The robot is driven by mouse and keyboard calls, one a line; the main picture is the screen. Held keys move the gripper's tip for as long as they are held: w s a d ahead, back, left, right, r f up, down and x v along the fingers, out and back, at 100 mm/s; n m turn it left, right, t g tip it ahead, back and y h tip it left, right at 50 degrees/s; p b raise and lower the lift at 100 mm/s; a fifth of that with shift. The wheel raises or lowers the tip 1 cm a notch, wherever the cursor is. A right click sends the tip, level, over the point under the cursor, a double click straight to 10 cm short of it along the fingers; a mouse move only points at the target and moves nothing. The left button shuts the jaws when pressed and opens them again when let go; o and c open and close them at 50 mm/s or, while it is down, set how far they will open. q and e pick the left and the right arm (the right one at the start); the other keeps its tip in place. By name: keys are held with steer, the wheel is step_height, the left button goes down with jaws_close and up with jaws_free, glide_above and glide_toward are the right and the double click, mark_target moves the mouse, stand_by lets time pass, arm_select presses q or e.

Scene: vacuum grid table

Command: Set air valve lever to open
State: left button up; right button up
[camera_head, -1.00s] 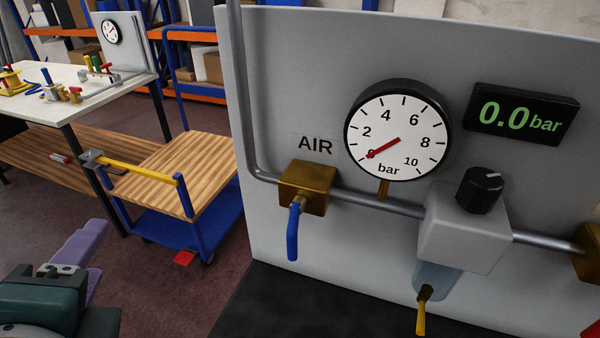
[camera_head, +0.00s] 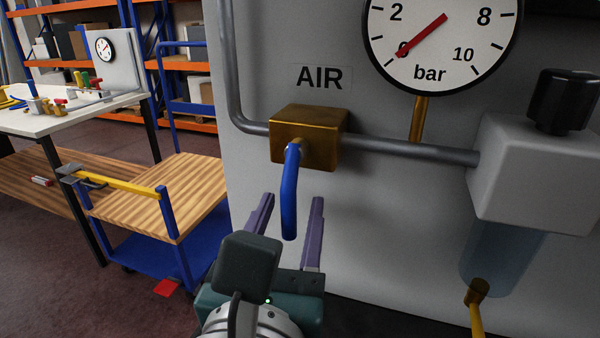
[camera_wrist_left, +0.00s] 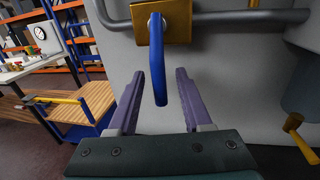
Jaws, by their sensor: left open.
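The air valve is a brass block (camera_head: 325,130) on a grey pipe, under the label AIR. Its blue lever (camera_head: 289,195) hangs down from the block, and it also shows in the left wrist view (camera_wrist_left: 158,72). My left gripper (camera_head: 293,200) is open, with its two purple fingers on either side of the lever's lower part in the picture. In the left wrist view, gaps show between the lever and both fingers (camera_wrist_left: 157,83). The gauge (camera_head: 440,40) has its red needle near 0. My right gripper is not in view.
A grey regulator block (camera_head: 530,165) with a black knob (camera_head: 563,100), a clear bowl and a yellow lever (camera_head: 476,312) is to the right. A wooden-topped blue cart (camera_head: 150,200) and a white table (camera_head: 60,122) stand at left.

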mark_target(294, 198)
arm_select(q)
steer(key=shift+w+d, duration=0.15)
steer(key=shift+w, duration=1.5)
steer(key=shift+c, duration=0.3)
jaws_close()
